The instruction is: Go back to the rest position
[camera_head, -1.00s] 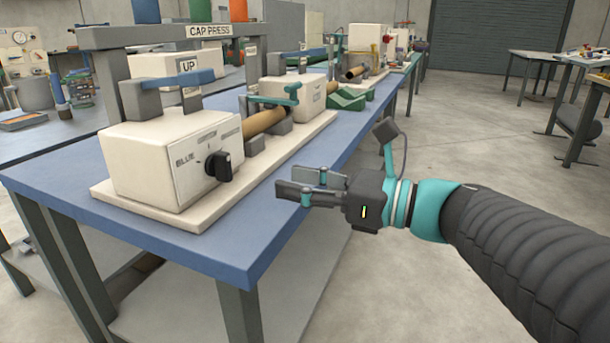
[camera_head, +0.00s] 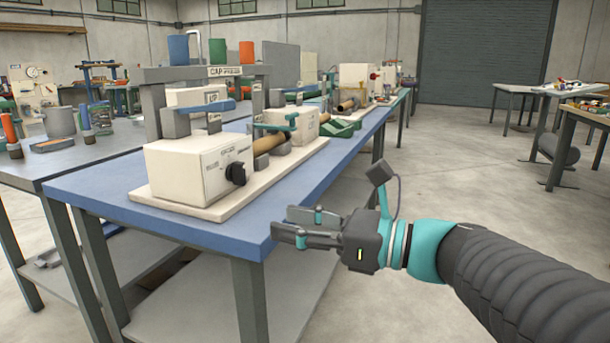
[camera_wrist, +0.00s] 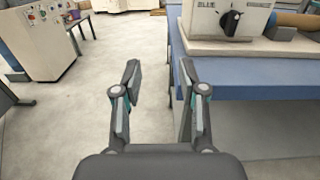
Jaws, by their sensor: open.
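My gripper (camera_head: 300,227) is open and empty. In the head view it is off the near right corner of the blue-topped table (camera_head: 205,226), at about the height of the top. In the wrist view its two fingers (camera_wrist: 160,95) are spread, with bare floor between them and the blue table edge behind the right finger. The spiral winder's white box (camera_head: 190,172) with a black knob (camera_head: 236,173) stands on a pale base plate on the table. A brown tube (camera_head: 270,143) lies behind the box. The box also shows in the wrist view (camera_wrist: 205,18).
A grey frame marked CAP PRESS (camera_head: 222,71) rises behind the box. Another bench (camera_head: 50,165) stands at the left, and small tables (camera_head: 520,88) stand at the far right. The floor (camera_head: 440,160) right of the blue table is clear. White cabinets (camera_wrist: 52,40) show in the wrist view.

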